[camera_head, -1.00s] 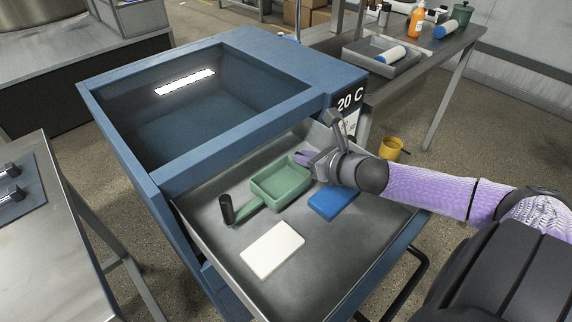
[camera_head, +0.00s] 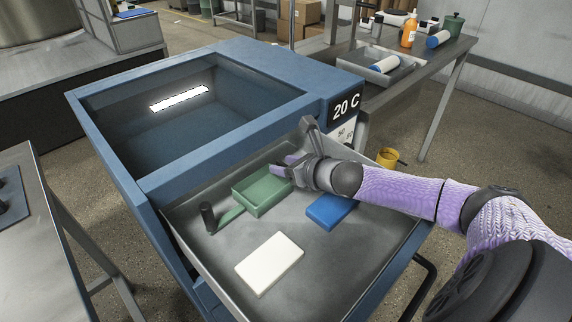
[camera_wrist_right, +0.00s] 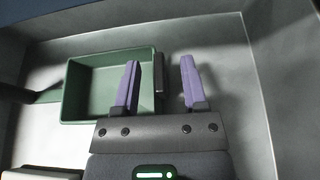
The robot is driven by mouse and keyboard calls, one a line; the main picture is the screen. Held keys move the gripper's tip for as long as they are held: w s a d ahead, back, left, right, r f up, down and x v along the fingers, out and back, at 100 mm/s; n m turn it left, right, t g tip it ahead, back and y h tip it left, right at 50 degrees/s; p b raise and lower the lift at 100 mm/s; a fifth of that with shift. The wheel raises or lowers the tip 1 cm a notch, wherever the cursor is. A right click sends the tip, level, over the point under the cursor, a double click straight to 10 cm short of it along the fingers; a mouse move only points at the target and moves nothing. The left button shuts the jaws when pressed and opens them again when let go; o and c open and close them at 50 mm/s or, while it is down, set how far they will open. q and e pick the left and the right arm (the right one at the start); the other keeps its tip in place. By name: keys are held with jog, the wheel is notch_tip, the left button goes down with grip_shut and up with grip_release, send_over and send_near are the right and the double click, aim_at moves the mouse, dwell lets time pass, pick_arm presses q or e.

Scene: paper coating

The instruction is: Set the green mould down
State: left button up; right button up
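The green mould (camera_head: 263,192), a shallow box with a handle and black grip at its left, is in the metal drawer and appears to rest flat on its floor. My right gripper (camera_head: 284,167) is at the mould's right end. In the right wrist view the right gripper's fingers (camera_wrist_right: 160,84) stand apart. One finger is over the inside of the mould (camera_wrist_right: 95,85), the other outside it, with a dark tab on its right wall between them. Gaps show on both sides of the tab. My left gripper is not in view.
A blue block (camera_head: 331,211) and a white block (camera_head: 269,263) lie in the drawer (camera_head: 330,255) in front of the mould. The drawer walls and the blue cabinet (camera_head: 240,150) bound the space. Bare drawer floor lies around the blocks.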

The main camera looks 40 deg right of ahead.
jog(key=shift+s+r, duration=0.15)
jog(key=shift+s, duration=0.1)
jog(key=p+v, duration=0.7)
jog(key=v, duration=0.3)
jog(key=shift+s+r+p, duration=0.25)
jog(key=shift+r+p, duration=0.05)
jog(key=shift+p, duration=0.05)
jog(key=shift+s+d, duration=0.1)
jog(key=shift+s, duration=0.35)
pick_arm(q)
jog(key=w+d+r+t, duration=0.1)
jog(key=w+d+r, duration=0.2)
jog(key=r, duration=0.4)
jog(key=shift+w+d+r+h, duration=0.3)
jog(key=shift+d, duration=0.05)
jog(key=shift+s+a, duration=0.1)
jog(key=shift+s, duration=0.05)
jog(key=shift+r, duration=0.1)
pick_arm(e)
jog(key=shift+r, duration=0.1)
